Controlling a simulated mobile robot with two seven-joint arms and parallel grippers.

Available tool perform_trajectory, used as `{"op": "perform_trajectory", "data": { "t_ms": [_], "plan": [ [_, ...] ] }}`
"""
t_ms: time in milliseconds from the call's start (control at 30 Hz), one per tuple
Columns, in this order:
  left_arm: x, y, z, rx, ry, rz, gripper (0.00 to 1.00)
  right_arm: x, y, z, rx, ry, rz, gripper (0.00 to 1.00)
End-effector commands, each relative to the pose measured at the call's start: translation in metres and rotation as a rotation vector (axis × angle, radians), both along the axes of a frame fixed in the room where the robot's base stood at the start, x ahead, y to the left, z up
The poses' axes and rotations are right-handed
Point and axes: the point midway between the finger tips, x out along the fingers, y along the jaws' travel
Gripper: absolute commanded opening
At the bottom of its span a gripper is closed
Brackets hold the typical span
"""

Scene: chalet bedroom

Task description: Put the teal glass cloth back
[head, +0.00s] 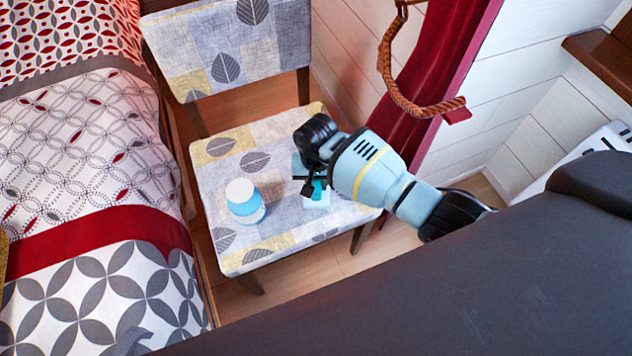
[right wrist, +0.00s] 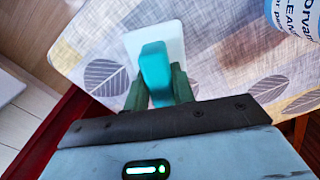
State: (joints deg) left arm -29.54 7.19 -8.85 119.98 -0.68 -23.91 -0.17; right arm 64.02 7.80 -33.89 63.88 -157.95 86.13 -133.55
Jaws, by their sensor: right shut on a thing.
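The teal glass cloth (right wrist: 155,68) is a small folded teal piece between the fingers of my right gripper (right wrist: 158,92) in the right wrist view. My right gripper is shut on it, over the chair seat. A pale, flat, rounded square piece (right wrist: 172,38) shows behind and beneath the cloth; I cannot tell whether they touch. In the head view my right gripper (head: 312,180) is above the right part of the seat. A bit of teal cloth (head: 318,190) and the pale piece (head: 318,202) show beside the fingers, partly hidden.
A white-capped blue cleaner bottle (head: 245,203) stands on the leaf-patterned chair seat (head: 270,240), left of my right gripper; its label shows in the right wrist view (right wrist: 295,22). A bed (head: 90,150) is at left. A red curtain (head: 440,80) with a rope tie hangs behind.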

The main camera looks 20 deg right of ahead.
Motion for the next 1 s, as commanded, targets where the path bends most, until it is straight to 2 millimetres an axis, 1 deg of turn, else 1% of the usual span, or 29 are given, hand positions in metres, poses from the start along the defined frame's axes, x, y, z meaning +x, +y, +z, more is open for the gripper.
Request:
{"op": "perform_trajectory", "data": {
  "t_ms": [67, 300, 400, 433, 567, 867, 933, 1000],
  "plan": [
    [0.000, 0.000, -0.001, 0.000, 0.001, 0.001, 0.76, 0.000, 0.000, -0.004, -0.001, 0.000, 0.000, 0.00],
    [0.001, 0.000, -0.001, 0.000, -0.002, 0.001, 0.76, 0.000, -0.001, -0.003, -0.002, -0.002, 0.001, 0.00],
    [0.001, 0.000, -0.003, 0.001, 0.000, 0.001, 0.76, 0.000, -0.001, -0.006, -0.002, 0.000, 0.001, 0.00],
    [0.002, 0.000, -0.002, 0.001, -0.001, 0.001, 0.76, 0.000, 0.000, -0.006, -0.001, -0.001, 0.001, 0.29],
    [0.003, 0.000, -0.002, 0.000, -0.004, 0.001, 0.76, 0.000, 0.000, -0.005, -0.001, -0.001, 0.001, 0.46],
    [0.004, 0.000, -0.001, 0.001, -0.005, 0.001, 0.76, 0.000, 0.000, -0.004, 0.000, -0.001, 0.000, 0.47],
    [0.004, 0.000, 0.001, 0.001, -0.008, 0.001, 0.76, 0.000, 0.000, -0.001, 0.000, -0.001, 0.000, 0.47],
    [0.005, 0.000, 0.003, 0.000, -0.009, 0.001, 0.76, 0.001, -0.001, 0.006, -0.001, -0.005, 0.001, 0.47]
  ]
}}
